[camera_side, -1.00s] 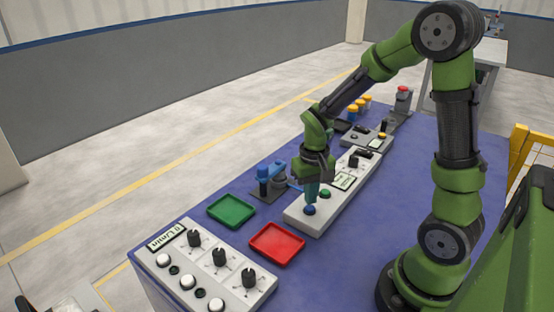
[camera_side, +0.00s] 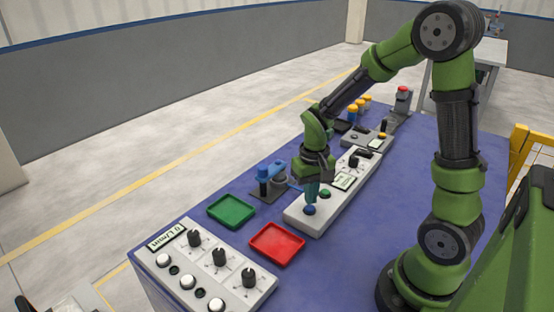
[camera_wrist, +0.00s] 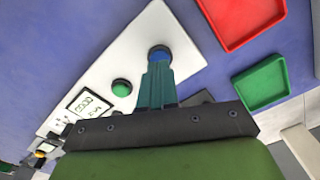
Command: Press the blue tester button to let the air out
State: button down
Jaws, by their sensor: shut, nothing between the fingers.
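The white tester panel (camera_side: 296,214) lies on the blue table, with a blue button (camera_side: 309,210) at its near end and a green button (camera_side: 325,193) beyond it. My gripper (camera_side: 311,202) points down, its teal fingers shut and empty, with the tips right at the blue button. In the wrist view the shut fingers (camera_wrist: 157,72) reach to the blue button (camera_wrist: 159,52), which is partly hidden behind the tips. The green button (camera_wrist: 122,88) is beside them. I cannot tell whether the tips touch the button or if it is pressed down.
A red tray (camera_side: 277,243) and a green tray (camera_side: 231,211) lie near the tester. A blue clamp-like device (camera_side: 271,179) stands left of it. A white knob panel (camera_side: 209,267) is at the near edge. A red-topped button post (camera_side: 403,97) stands at the far end.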

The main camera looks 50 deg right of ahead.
aim_at(310, 208)
jog(key=shift+f, duration=1.05)
dwell(0.5)
jog(key=shift+r, duration=3.5)
jog(key=shift+s+a+f, duration=0.1)
jog(key=shift+a+f, duration=0.05)
jog(key=s+a+r+n+t+y, duration=0.2)
jog(key=s+a+r+t, duration=0.5)
jog(key=a+r, duration=0.3)
notch_tip(310, 208, up, 3)
jog(key=shift+r, duration=0.2)
jog(key=c, duration=1.8)
grip_release()
jog(key=shift+s, duration=0.1)
